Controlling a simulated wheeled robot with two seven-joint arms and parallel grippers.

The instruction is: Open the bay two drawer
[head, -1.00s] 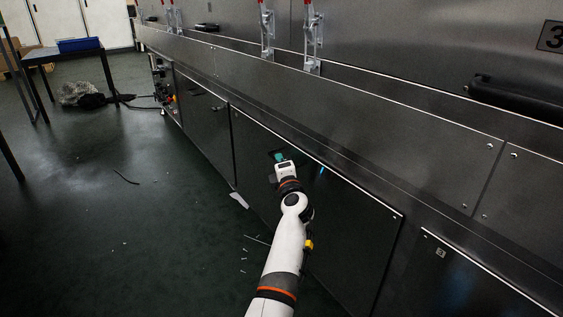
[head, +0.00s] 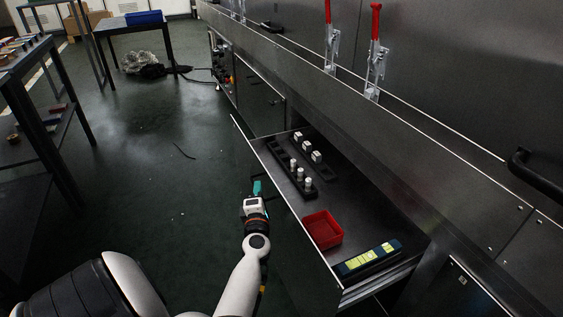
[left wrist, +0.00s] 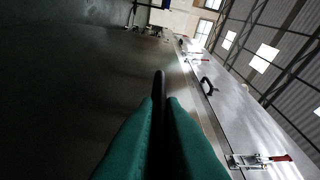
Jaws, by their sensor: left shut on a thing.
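The bay two drawer (head: 340,205) is pulled out from the long grey machine in the head view, and its inside shows. My left gripper (head: 257,188) is at the outer side of the drawer's front panel. In the left wrist view its green fingers (left wrist: 163,125) are shut on a dark bar, the drawer handle (left wrist: 159,90). My right gripper is not in view.
The drawer holds a red tray (head: 322,229), a dark case with yellow labels (head: 368,258) and black racks (head: 291,168) with white pieces. A shelf table (head: 40,125) stands left. Red-handled clamps (head: 375,50) line the machine. Dark floor lies between.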

